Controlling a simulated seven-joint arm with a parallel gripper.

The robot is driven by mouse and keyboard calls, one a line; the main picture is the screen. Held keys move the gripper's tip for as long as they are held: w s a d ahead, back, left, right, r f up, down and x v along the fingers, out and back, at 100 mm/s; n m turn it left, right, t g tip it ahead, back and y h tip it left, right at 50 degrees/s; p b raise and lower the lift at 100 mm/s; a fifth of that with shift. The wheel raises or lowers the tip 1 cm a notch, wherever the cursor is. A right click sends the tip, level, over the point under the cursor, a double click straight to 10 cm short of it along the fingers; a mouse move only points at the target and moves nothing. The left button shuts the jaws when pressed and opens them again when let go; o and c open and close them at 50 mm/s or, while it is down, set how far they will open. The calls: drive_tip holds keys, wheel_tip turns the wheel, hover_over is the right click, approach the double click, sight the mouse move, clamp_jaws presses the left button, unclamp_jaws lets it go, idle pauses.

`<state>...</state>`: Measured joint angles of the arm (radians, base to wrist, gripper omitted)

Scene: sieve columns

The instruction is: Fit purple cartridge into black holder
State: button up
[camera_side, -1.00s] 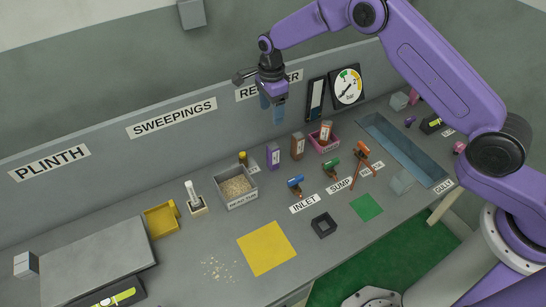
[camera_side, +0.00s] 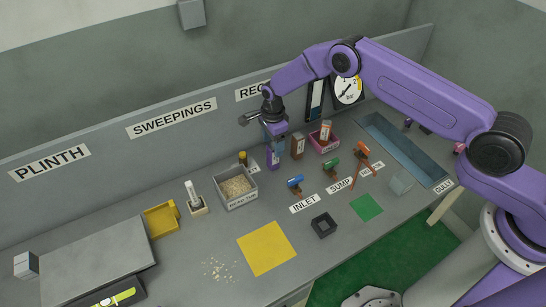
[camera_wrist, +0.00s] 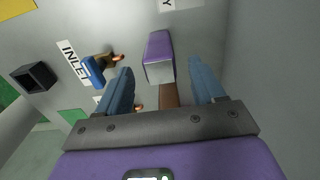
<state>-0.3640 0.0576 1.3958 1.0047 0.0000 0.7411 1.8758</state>
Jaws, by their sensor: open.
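The purple cartridge (camera_side: 272,159) stands upright on the bench near the back wall, with a pale label on its side. In the wrist view the cartridge (camera_wrist: 159,50) lies between and just beyond my fingers, with its pale face toward me. My gripper (camera_side: 273,137) is open, pointing down, directly above the cartridge's top; it also shows in the wrist view (camera_wrist: 162,88) with both blue fingers spread. The black holder (camera_side: 323,225) is a small square open-topped block on the bench, empty; it also shows in the wrist view (camera_wrist: 35,76).
A brown cartridge (camera_side: 297,146) stands just right of the purple one, and a grey bin of grain (camera_side: 237,187) stands to its left. Yellow (camera_side: 266,248) and green (camera_side: 366,207) mats lie flat.

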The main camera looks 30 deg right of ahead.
sight(273, 163)
drive_tip(key=shift+f, duration=1.2)
drive_tip(key=shift+c, duration=0.3)
drive_tip(key=c, duration=1.1)
drive_tip(key=shift+c, duration=0.2)
drive_tip(key=shift+r, duration=0.1)
